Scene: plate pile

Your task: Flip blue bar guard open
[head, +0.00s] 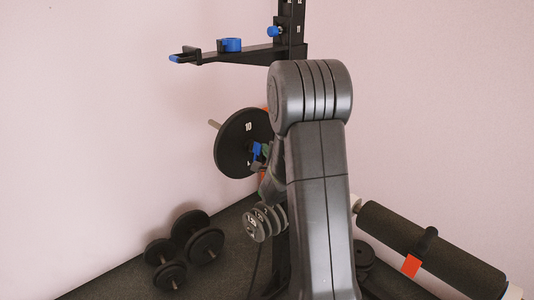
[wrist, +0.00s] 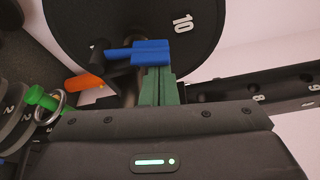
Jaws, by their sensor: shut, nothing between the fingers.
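A small blue guard (wrist: 140,51) sits in front of a black plate marked 10 (wrist: 190,22) in the wrist view, beside a metal bar partly hidden behind it. The guard also shows in the head view (head: 257,149), in front of the plate (head: 232,150). My gripper (wrist: 155,74) is shut and empty, its green fingers together with the tips right at the guard's lower edge. I cannot tell whether they touch it. In the head view my arm hides most of my gripper (head: 262,166).
A black upright (head: 291,22) carries a side arm (head: 240,55) with blue parts, above the plate. Grey plates (head: 262,222) hang below. Dumbbells (head: 190,240) lie on the floor at left. A padded roller (head: 430,250) is at right. An orange part (wrist: 85,82) and a green-headed pin (wrist: 40,97) are near my fingers.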

